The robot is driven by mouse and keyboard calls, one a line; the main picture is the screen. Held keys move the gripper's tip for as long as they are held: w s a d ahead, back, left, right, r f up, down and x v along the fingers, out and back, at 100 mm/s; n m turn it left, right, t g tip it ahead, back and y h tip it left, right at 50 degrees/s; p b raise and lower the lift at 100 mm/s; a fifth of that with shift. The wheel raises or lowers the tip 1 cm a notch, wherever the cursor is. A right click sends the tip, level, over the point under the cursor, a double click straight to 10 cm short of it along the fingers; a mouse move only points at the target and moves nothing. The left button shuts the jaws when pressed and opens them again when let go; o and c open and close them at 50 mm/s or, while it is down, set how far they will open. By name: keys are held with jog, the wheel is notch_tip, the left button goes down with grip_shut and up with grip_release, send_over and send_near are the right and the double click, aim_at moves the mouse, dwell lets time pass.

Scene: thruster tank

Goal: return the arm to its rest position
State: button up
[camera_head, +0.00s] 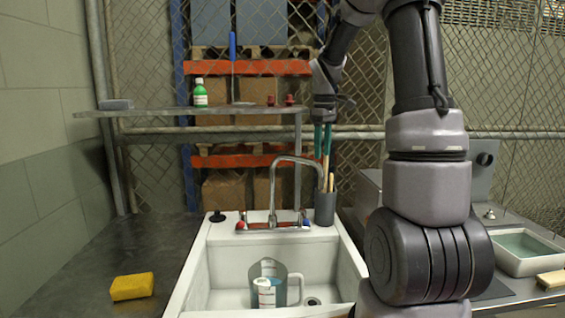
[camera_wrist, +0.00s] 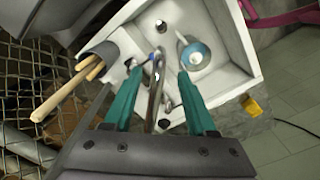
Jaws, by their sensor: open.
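My arm (camera_head: 425,190) rises on the right side of the head view and bends over so that the gripper hangs down. My gripper (camera_head: 322,150) points downward behind the sink, above and close to the faucet and a dark utensil cup. In the wrist view its two teal fingers (camera_wrist: 159,72) stand apart with nothing held between them. The faucet (camera_wrist: 155,95) shows below and between the fingers there. The gap between the fingertips and the faucet is hard to judge.
The dark cup (camera_head: 325,208) holds wooden-handled utensils. A metal shelf (camera_head: 150,112) with a green bottle (camera_head: 200,96) is left of my gripper. A yellow sponge (camera_head: 132,287) lies on the left counter.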

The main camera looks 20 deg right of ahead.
jog(key=s+a+r+m+t, duration=0.2)
jog(key=s+a+r+m, duration=0.1)
jog(key=s, duration=0.4)
jog(key=s+a+r+m+t+y, duration=0.1)
jog(key=s+a+r+m+t, duration=0.1)
jog(key=s, duration=0.6)
jog(key=s+a+r+m+t+y, duration=0.1)
jog(key=s+a+r+m+t, duration=0.2)
jog(key=s+a+r+m, duration=0.2)
jog(key=s+m, duration=0.1)
jog(key=s, duration=0.2)
jog(key=shift+m, duration=0.3)
